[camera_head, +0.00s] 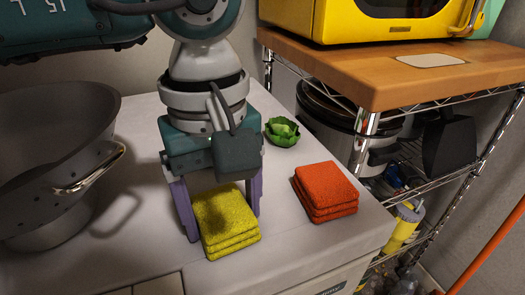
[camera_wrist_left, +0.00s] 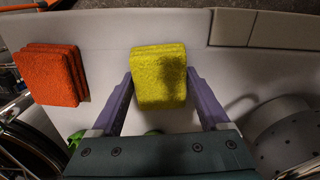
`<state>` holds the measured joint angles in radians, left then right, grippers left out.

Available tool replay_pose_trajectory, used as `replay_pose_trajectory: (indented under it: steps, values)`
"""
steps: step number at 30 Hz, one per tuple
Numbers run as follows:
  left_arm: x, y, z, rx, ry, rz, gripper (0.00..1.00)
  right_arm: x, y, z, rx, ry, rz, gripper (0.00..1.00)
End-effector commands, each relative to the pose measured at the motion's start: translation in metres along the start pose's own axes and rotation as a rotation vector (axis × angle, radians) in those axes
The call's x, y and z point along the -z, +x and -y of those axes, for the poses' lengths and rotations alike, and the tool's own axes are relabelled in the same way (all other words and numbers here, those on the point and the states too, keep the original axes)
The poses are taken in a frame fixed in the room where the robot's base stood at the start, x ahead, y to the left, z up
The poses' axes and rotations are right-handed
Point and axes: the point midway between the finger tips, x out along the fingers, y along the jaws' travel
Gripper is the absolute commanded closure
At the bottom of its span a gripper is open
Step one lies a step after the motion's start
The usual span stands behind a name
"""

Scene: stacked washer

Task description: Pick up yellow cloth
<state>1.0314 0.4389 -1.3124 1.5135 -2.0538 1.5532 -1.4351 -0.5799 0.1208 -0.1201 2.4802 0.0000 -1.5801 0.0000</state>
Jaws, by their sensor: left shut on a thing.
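The yellow cloth (camera_head: 228,222) is a folded stack on the white top, near its front edge, in the head view. It also shows in the left wrist view (camera_wrist_left: 158,75). My left gripper (camera_head: 222,218) reaches down from above with one purple finger at each side of the yellow cloth. The fingers are shut on the cloth. In the left wrist view the left gripper (camera_wrist_left: 160,88) has the cloth between its fingertips. I cannot tell whether the cloth is lifted off the surface. My right gripper is not in view.
A folded orange cloth (camera_head: 325,191) lies to the right of the yellow one. A green lettuce-like item (camera_head: 282,131) sits behind. A large grey colander (camera_head: 50,150) stands at the left. A wire shelf with a wooden top (camera_head: 430,75) stands at the right.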

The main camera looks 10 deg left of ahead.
Motion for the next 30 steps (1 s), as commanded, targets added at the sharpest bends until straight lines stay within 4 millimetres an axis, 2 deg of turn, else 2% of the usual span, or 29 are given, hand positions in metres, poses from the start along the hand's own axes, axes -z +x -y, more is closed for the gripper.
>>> replay_pose_trajectory:
  steps: [8,14,17,24,30]
  values:
    - [0.001,-0.005,-0.001,-0.002,0.0,-0.001,0.75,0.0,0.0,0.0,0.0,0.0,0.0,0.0]
    - [0.001,-0.032,-0.001,-0.005,0.002,-0.004,0.75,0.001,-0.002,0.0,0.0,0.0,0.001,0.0]
    - [0.001,-0.057,-0.001,-0.006,0.002,-0.004,0.75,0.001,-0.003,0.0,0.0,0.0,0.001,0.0]
    - [0.001,-0.132,-0.001,-0.006,0.001,-0.005,0.75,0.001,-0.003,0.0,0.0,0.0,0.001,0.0]
    - [0.0,-0.177,-0.001,-0.003,0.002,-0.003,0.75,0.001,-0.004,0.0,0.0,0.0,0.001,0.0]
